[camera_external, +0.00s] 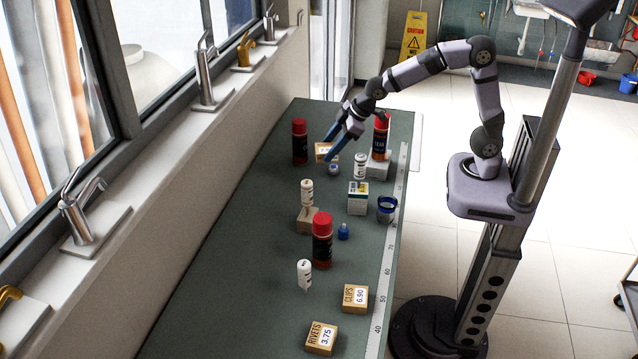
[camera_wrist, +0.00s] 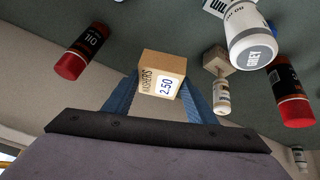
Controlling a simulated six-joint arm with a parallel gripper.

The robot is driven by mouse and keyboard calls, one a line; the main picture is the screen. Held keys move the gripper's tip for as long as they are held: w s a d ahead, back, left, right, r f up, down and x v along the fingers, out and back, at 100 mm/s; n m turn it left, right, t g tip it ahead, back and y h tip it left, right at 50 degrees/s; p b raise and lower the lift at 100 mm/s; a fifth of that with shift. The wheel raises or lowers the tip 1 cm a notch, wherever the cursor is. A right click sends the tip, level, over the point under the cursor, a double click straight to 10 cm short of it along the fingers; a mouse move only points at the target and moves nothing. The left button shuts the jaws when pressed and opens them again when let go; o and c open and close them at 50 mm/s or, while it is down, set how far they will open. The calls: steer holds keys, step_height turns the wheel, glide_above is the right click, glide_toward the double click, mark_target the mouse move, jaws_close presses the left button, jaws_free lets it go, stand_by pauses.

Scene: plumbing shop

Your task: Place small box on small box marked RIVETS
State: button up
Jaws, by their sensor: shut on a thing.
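A small wooden box labelled WASHERS 2.50 (camera_wrist: 161,75) is between the blue fingers of my gripper (camera_wrist: 158,97) in the wrist view. In the external view, my gripper (camera_external: 328,149) is at the far end of the bench, shut on this box (camera_external: 321,151), which the fingers partly cover. I cannot tell whether the box touches the bench. The small box marked RIVETS 3.75 (camera_external: 322,338) lies at the near end of the bench with its top bare, far from my gripper.
On the green bench (camera_external: 235,255) between them stand red-capped cans (camera_external: 322,240), white bottles (camera_external: 304,275), a white carton (camera_external: 357,198) and a blue-rimmed tin (camera_external: 387,208). A CLIPS box (camera_external: 355,298) sits close behind RIVETS. The bench's near left is clear.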

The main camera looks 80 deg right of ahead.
steer(key=w+a+r+n+y+b, duration=0.15)
steer(key=w+a, duration=0.55)
steer(key=a, duration=0.7)
steer(key=n+g+y+p, duration=0.3)
steer(key=n, duration=0.5)
glide_above(317, 340)
steer(key=s+d, duration=0.1)
steer(key=d, duration=0.1)
step_height(317, 340, down, 5)
steer(key=shift+n, duration=0.25)
steer(key=shift+s+d+f+p, duration=0.15)
steer(key=shift+f+p, duration=0.55)
steer(key=shift+f, duration=1.75)
steer(key=shift+s+f+p, duration=0.1)
steer(key=shift+f+p, duration=0.6)
steer(key=shift+f, duration=1.7)
steer(key=shift+f, duration=0.15)
steer(key=o, duration=1.1)
